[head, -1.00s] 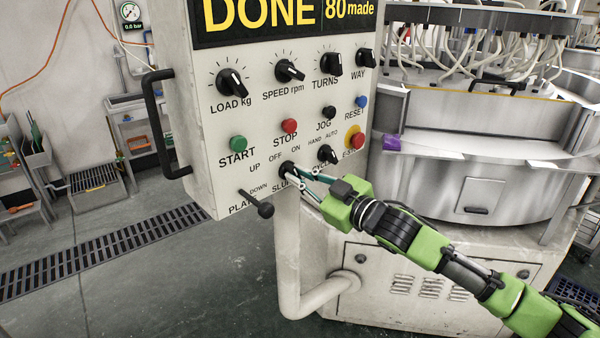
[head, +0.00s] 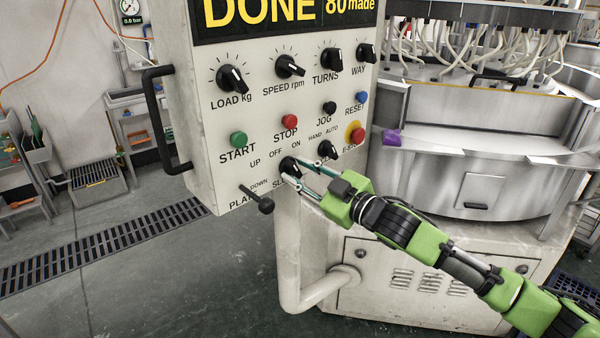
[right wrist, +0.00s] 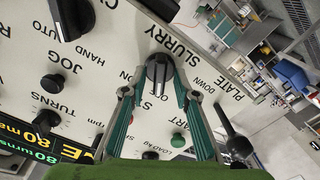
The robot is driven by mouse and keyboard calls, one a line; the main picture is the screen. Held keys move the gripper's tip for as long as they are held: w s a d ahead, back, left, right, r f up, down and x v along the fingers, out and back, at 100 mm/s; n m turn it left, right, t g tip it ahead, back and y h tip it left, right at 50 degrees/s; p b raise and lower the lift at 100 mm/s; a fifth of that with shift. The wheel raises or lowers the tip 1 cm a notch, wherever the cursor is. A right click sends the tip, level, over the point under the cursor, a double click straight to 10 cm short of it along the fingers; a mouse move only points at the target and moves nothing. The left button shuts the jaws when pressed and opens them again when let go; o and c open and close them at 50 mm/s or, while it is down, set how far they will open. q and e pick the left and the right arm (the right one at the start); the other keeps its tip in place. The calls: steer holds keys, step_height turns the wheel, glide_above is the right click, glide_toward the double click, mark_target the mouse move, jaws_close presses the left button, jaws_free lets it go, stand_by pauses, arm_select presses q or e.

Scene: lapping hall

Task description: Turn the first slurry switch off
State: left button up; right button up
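The slurry switch (head: 289,166) is a black rotary knob low on the grey control panel, below the OFF and ON lettering. It also shows in the right wrist view (right wrist: 159,73), under the SLURRY label, with a white mark on its end facing the OFF/ON side; which word it points at I cannot tell. My right gripper (head: 303,172) is at the knob. In the right wrist view its two fingers (right wrist: 158,84) stand apart, one on each side of the knob, with small gaps seeming to remain. My left gripper is out of view.
The panel also has a PLATE lever (head: 258,200) at lower left, a red-on-yellow emergency stop (head: 357,136), a green START button (head: 239,139) and a CYCLE knob (head: 327,150) close by. A handle (head: 158,120) stands out at the panel's left.

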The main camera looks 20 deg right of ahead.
steer(key=v, duration=1.2)
stand_by(0.6)
